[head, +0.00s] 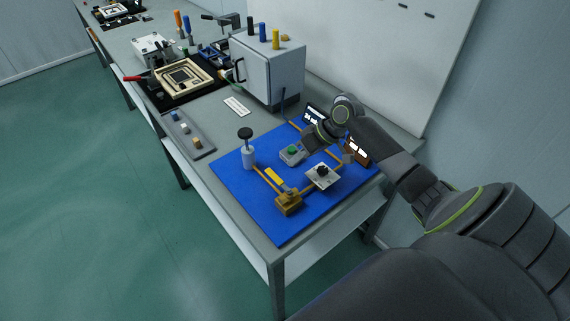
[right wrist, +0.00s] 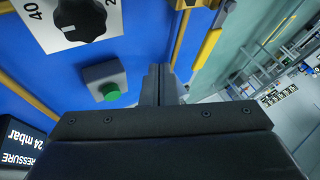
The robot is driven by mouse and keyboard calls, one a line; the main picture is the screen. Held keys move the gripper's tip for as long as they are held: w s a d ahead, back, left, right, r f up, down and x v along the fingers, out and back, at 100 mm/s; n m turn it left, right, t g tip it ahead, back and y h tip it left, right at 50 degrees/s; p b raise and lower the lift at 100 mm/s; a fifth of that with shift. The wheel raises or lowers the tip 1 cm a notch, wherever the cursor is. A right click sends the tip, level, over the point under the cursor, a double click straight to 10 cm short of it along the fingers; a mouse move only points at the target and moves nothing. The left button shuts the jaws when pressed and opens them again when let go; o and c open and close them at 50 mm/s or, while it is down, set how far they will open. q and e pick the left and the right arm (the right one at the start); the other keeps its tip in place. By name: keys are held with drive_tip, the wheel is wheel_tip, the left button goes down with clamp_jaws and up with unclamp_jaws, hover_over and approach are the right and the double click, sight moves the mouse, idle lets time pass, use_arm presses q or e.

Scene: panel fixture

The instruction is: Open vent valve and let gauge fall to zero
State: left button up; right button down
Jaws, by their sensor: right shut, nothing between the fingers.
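The blue panel (head: 240,190) lies on the bench's near end. A yellow lever (head: 274,178) sits along its brass piping, beside a brass block (head: 288,203); a yellow bar shows in the right wrist view (right wrist: 208,47). I cannot tell for sure which part is the vent valve. A black knob (head: 322,170) stands on a white scale plate. A green button (right wrist: 111,91) sits on a grey box. The pressure display (right wrist: 22,143) reads 24 mbar. My right gripper (right wrist: 160,80) is shut and empty over the panel, near the button box. My left gripper is out of view.
A white pump-like cylinder with a black top (head: 247,150) stands at the panel's left. A grey cabinet (head: 268,70) stands behind the panel, and a grey strip with small blocks (head: 186,132) lies to its left. A whiteboard rises behind the bench.

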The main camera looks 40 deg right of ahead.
sight(278, 180)
drive_tip(key=a+p, duration=0.1)
drive_tip(key=a, duration=0.2)
drive_tip(key=shift+a+f+p, duration=0.1)
drive_tip(key=shift+a+p, duration=0.15)
drive_tip(key=shift+p, duration=0.05)
drive_tip(key=shift+s+a+f, duration=0.1)
drive_tip(key=shift+a, duration=0.35)
drive_tip(key=shift+a+p, duration=0.1)
drive_tip(key=shift+p, duration=0.2)
